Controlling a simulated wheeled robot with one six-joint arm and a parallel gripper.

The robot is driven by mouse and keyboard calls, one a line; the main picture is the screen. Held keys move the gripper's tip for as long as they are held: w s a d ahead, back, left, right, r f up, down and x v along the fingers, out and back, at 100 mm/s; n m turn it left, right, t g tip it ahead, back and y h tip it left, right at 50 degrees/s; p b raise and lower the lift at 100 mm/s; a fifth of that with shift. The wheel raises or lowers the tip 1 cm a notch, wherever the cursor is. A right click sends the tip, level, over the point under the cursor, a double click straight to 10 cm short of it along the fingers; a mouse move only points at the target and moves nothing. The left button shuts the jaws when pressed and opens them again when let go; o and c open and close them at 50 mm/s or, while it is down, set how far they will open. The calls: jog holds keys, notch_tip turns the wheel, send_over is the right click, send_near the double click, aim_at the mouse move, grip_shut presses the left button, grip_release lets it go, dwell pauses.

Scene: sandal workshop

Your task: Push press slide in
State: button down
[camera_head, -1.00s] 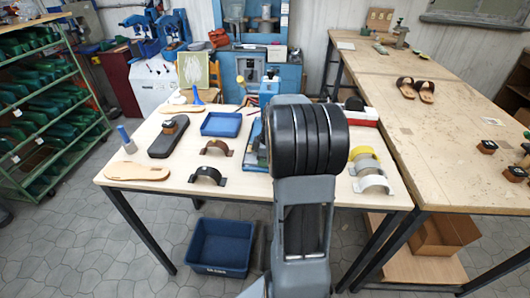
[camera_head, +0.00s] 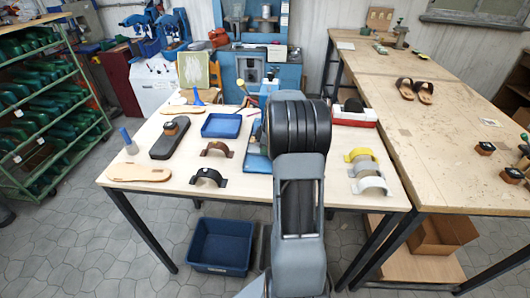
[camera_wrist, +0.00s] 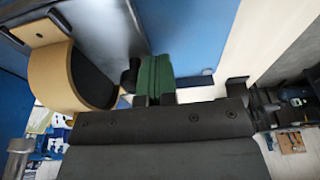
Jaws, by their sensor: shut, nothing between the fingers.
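The small blue press (camera_head: 256,162) stands on the light wooden table, mostly hidden behind my arm in the head view. The wrist view shows a blue surface (camera_wrist: 190,32) close up, with a green block (camera_wrist: 155,76) on it. A tan curved strap (camera_wrist: 62,78) lies over a dark form to the left of the block. Which of these parts is the slide I cannot tell. My gripper (camera_wrist: 154,99) is shut and empty, its tips right at the green block; contact is unclear. My arm hides the gripper in the head view.
A blue tray (camera_head: 221,125), a brown strap (camera_head: 217,149) and a black strap (camera_head: 208,177) lie left of the press. Yellow (camera_head: 361,155) and white straps (camera_head: 370,184) lie to its right. A red-and-white box (camera_head: 355,115) stands behind them. The front left tabletop is partly clear.

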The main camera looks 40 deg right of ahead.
jog(key=shift+w+d+p, duration=1.15)
jog(key=shift+w+d, duration=0.85)
jog(key=shift+w, duration=0.1)
jog(key=shift+s+a+r+p, duration=0.15)
jog(key=shift+r+p, duration=0.8)
jog(key=shift+r, duration=0.85)
jog(key=shift+s+a+r+p, duration=0.15)
jog(key=shift+r+p, duration=0.8)
jog(key=shift+r, duration=0.8)
